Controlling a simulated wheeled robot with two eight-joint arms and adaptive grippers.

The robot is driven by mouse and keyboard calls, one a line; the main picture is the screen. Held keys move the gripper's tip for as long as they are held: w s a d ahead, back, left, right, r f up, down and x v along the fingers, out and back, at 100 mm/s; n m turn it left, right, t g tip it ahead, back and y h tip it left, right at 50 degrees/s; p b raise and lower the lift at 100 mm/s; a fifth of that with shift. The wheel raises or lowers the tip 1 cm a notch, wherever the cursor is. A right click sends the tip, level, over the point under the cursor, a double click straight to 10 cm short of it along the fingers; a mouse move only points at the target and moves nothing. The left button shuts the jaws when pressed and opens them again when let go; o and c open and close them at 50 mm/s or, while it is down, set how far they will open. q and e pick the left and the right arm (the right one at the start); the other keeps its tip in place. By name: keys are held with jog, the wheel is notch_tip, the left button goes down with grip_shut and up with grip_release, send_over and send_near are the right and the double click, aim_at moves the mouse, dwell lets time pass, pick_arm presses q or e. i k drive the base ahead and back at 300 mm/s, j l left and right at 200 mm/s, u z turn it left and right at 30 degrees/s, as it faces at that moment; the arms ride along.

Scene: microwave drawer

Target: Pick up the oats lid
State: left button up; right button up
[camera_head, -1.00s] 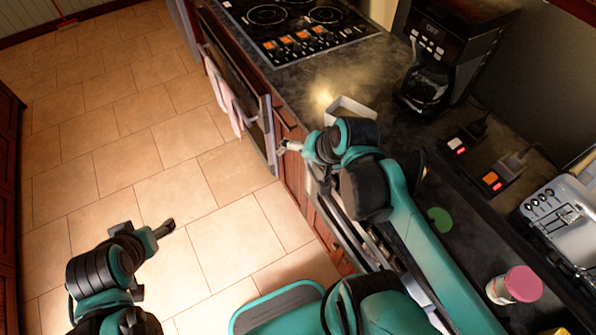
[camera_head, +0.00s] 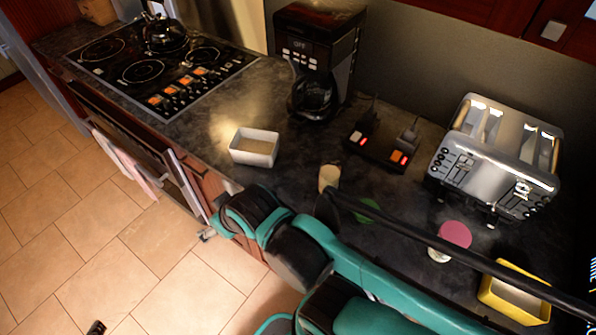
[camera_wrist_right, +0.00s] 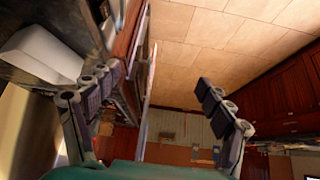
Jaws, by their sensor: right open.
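A flat green disc (camera_head: 368,210) lies on the dark counter beside a small beige container (camera_head: 329,178), partly behind a dark bar. A pink lid (camera_head: 455,234) tops a small pale jar (camera_head: 438,256) to the right. No label shows which one is the oats lid. My right gripper (camera_head: 207,236) is off the counter's front edge, left of and apart from both lids. In the right wrist view its fingers (camera_wrist_right: 158,78) are spread with nothing between them. A dark tip of my left gripper (camera_head: 97,328) shows at the bottom edge, too little to judge.
A white open box (camera_head: 254,148) stands on the counter near the stove (camera_head: 160,70). A coffee maker (camera_head: 315,60), a toaster (camera_head: 497,160), a switch block (camera_head: 380,150) and a yellow box (camera_head: 513,296) line the counter. The floor at left is clear.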

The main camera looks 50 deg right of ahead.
aim_at(363, 219)
jog(key=k+l+z, duration=0.1)
jog(key=k, duration=1.05)
jog(key=j+z, duration=0.1)
jog(key=z, duration=0.3)
jog(key=j+z, duration=0.1)
jog(key=z, duration=0.35)
jog(key=j+z, duration=0.15)
jog(key=z, duration=0.25)
jog(key=j+z, duration=0.1)
jog(key=z, duration=0.35)
jog(key=i+j, duration=0.5)
jog(key=j, duration=0.25)
